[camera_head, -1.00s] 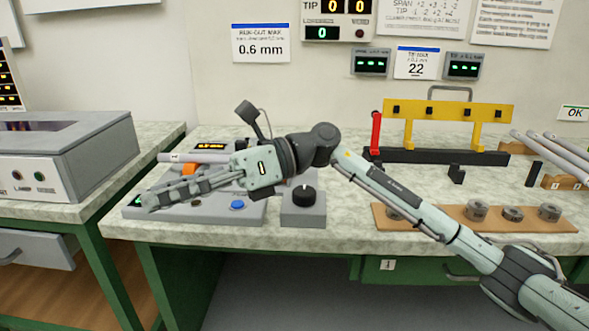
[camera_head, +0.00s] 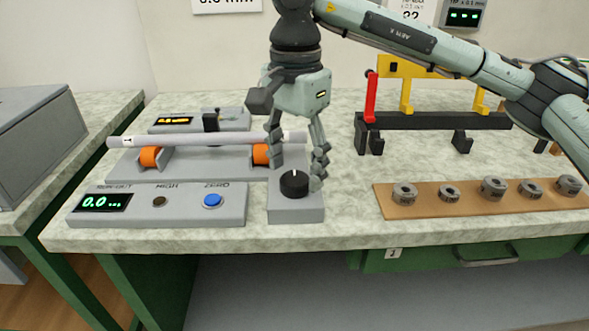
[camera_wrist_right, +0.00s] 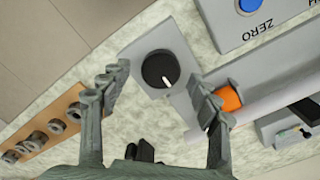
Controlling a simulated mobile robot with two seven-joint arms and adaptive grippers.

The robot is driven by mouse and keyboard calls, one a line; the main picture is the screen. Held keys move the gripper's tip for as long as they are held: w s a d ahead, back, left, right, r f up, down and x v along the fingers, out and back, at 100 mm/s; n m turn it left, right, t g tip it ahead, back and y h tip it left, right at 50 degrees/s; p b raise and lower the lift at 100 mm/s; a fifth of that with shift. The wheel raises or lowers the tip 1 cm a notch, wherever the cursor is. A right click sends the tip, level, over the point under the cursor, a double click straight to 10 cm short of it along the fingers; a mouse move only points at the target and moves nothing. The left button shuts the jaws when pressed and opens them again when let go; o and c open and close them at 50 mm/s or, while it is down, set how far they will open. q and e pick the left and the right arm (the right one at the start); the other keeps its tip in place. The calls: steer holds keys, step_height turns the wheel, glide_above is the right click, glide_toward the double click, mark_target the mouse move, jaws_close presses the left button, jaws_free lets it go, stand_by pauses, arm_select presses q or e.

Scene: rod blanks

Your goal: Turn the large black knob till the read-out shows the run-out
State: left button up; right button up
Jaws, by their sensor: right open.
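The large black knob (camera_head: 295,184) sits on a grey box at the front of the bench, its white mark pointing to the back. It also shows in the right wrist view (camera_wrist_right: 161,69). My right gripper (camera_head: 297,166) points down over the knob, open, with one finger on each side and nothing between them that it grips. In the right wrist view the fingertips (camera_wrist_right: 160,80) stand apart to either side of the knob. The read-out (camera_head: 103,202) on the grey panel shows a green 0.0. My left gripper does not show.
A pale rod (camera_head: 200,140) lies on orange rollers (camera_head: 151,157) behind the panel. A blue ZERO button (camera_head: 213,201) is left of the knob. A wooden strip with several metal rings (camera_head: 425,211) lies to the right. A yellow gantry (camera_head: 405,70) with a red lever stands behind.

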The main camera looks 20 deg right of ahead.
steer(key=shift+f, duration=0.85)
steer(key=c, duration=1.1)
steer(key=shift+c, duration=0.3)
steer(key=m+b, duration=0.4)
steer(key=m, duration=0.4)
steer(key=shift+f+b, duration=0.1)
steer(key=shift+b, duration=0.2)
steer(key=m, duration=0.3)
steer(key=shift+b, duration=0.35)
steer(key=m, duration=0.2)
steer(key=shift+m+b, duration=0.3)
steer(key=shift+m, duration=0.1)
steer(key=m, duration=0.4)
steer(key=shift+m+b, duration=0.3)
steer(key=m, duration=0.3)
steer(key=shift+m, duration=0.3)
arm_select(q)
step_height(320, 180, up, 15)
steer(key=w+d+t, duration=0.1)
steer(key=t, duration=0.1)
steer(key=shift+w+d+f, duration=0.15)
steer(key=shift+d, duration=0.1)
arm_select(e)
steer(key=m, duration=0.4)
steer(key=shift+m, duration=0.3)
